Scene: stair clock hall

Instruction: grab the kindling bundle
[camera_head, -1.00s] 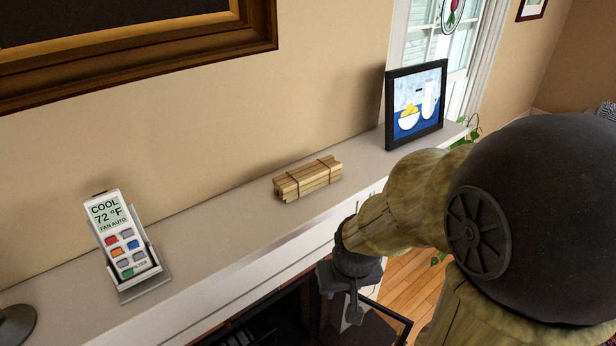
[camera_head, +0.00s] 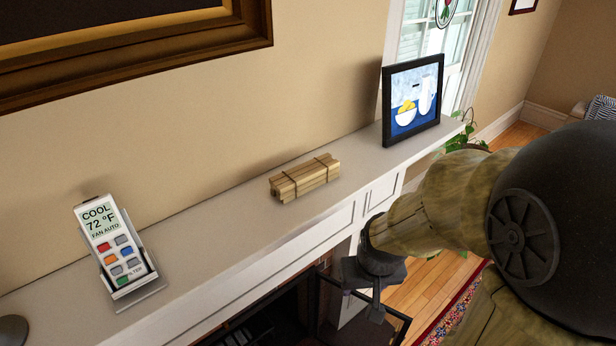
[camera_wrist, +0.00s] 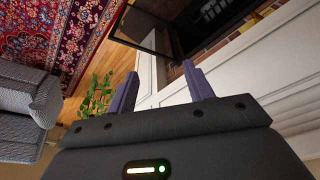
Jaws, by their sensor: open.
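The kindling bundle (camera_head: 304,178) is a small stack of pale sticks tied with two bands. It lies on the mantel shelf (camera_head: 225,222), near the middle, in the head view. My gripper (camera_head: 362,300) is in front of the shelf, below its top and to the right of the bundle. In the wrist view my gripper (camera_wrist: 160,88) shows two purple-grey fingers spread apart with nothing between them. The bundle is not visible in the wrist view.
A remote in a stand (camera_head: 118,252) is at the left of the shelf, and a framed fruit picture (camera_head: 412,100) stands at the right end. A large frame (camera_head: 150,48) hangs above. The fireplace (camera_head: 265,325) is below. Shelf space around the bundle is clear.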

